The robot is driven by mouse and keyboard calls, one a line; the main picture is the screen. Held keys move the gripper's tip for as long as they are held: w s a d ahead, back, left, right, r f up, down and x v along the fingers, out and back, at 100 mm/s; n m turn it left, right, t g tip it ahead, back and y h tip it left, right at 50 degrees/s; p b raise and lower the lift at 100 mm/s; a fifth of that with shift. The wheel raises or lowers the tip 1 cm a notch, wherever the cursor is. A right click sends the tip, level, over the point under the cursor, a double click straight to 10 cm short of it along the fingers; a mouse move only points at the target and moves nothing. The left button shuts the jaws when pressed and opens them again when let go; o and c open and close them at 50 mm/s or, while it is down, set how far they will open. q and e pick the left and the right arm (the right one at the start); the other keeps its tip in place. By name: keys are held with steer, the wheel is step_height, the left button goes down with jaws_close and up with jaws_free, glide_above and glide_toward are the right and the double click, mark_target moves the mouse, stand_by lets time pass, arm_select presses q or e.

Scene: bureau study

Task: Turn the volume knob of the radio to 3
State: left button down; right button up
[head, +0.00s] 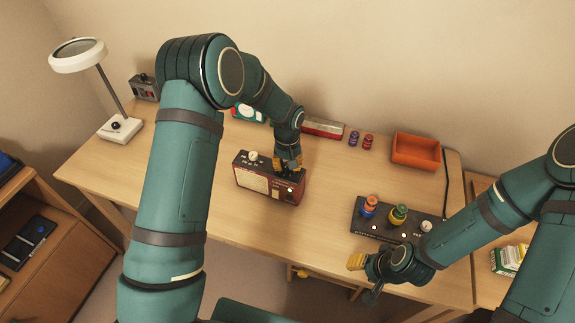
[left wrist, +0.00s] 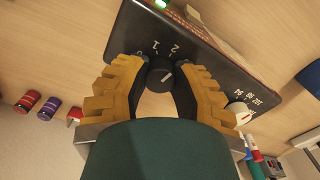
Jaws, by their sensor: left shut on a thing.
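The red radio (head: 262,184) with a dark top and a cream front stands on the desk in the head view. My left gripper (head: 287,165) reaches down onto the right part of its top. In the left wrist view the black volume knob (left wrist: 159,78) sits between the yellow-padded fingers of that gripper, which is shut on it. The knob's white line slants to the upper right. The scale marks 1 and 2 show above the knob; a mark 3 is not visible, and the right finger covers that side. My right gripper (head: 367,270) hangs near the desk's front edge, away from the radio.
A white tuning dial (left wrist: 238,111) is beside the right finger. A black panel (head: 385,222) with coloured knobs lies to the right, an orange tray (head: 416,150) behind it. A lamp (head: 119,129) stands at left. The desk between radio and panel is clear.

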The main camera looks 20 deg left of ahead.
arm_select(q)
steer(key=m+b, duration=0.1)
steer(key=m, duration=0.4)
steer(key=shift+m, duration=0.4)
stand_by(0.3)
steer(key=c, duration=0.7)
jaws_free()
steer(key=shift+r, duration=0.1)
step_height(320, 180, up, 12)
steer(key=shift+f, duration=0.1)
